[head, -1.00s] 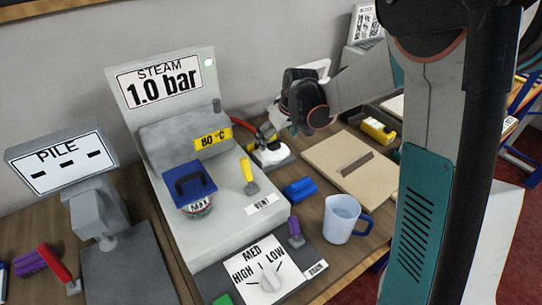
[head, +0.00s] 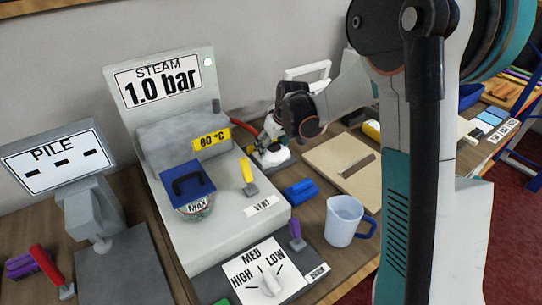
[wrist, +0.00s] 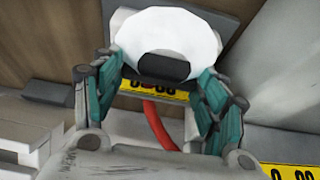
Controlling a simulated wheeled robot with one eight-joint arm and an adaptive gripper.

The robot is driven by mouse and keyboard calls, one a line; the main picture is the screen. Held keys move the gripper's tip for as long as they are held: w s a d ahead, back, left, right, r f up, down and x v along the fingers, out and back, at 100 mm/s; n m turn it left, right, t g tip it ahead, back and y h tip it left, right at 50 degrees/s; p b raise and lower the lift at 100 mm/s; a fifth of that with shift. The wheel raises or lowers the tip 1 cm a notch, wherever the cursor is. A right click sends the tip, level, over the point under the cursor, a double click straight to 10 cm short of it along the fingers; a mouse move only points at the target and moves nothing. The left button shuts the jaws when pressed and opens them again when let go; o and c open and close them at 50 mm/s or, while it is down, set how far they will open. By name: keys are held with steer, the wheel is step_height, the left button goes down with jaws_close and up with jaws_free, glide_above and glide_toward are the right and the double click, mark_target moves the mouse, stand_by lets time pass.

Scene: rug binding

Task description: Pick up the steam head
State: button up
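The steam head (wrist: 168,40) is a white rounded body with a dark patch on its near side. In the head view it sits low on the table (head: 273,156), right of the steam unit and partly hidden by my gripper (head: 264,143). In the wrist view my gripper (wrist: 162,72) is open, with its two teal fingers spread wide. The steam head lies just beyond the fingertips, roughly centred between them, and the fingers do not visibly close on it.
The grey steam unit (head: 235,220) with the 1.0 bar sign (head: 158,85) stands to the left. A wall rises close behind.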

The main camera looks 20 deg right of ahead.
mark_target(272, 145)
steer(key=c, duration=0.8)
steer(key=shift+c, duration=0.2)
step_height(272, 145, up, 20)
steer(key=p, duration=0.6)
steer(key=o, duration=1.4)
steer(key=c, duration=0.4)
